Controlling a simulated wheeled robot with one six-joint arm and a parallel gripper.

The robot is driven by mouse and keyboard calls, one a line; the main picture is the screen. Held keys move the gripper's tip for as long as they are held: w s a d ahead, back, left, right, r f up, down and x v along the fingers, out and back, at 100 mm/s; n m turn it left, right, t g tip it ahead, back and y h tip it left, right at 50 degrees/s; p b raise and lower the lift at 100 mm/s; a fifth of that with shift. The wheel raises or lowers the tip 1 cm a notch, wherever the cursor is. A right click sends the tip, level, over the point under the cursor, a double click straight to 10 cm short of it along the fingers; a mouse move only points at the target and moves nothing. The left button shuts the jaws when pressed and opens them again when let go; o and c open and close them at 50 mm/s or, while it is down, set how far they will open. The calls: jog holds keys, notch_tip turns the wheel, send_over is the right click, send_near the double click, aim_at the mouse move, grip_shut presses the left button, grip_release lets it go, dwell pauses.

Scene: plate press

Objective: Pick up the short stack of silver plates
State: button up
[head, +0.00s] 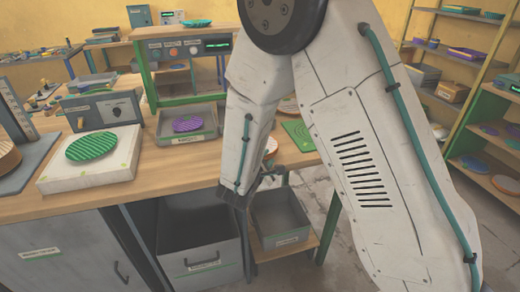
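I cannot make out a short stack of silver plates; my arm hides part of the bench. A pale round piece (289,104) shows partly behind my arm, and I cannot tell whether it is a plate. My gripper (250,187) hangs at the bench's front edge, above a grey bin. It is small and dark here, and its fingers cannot be told apart. A green ribbed plate (91,147) lies on a white block (90,172) at the left. A purple plate (187,123) lies in a grey tray (188,138) on the bench.
The wooden bench (155,170) runs across the view. A green-framed press (185,95) stands behind the tray. An open drawer (198,225) and a grey bin (280,218) are below the bench edge. Shelves with coloured plates (505,182) stand at the right.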

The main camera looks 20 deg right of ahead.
aim_at(271, 154)
jog(key=x, duration=0.4)
jog(key=shift+w+d, duration=0.1)
grip_shut()
jog(key=shift+r, duration=0.1)
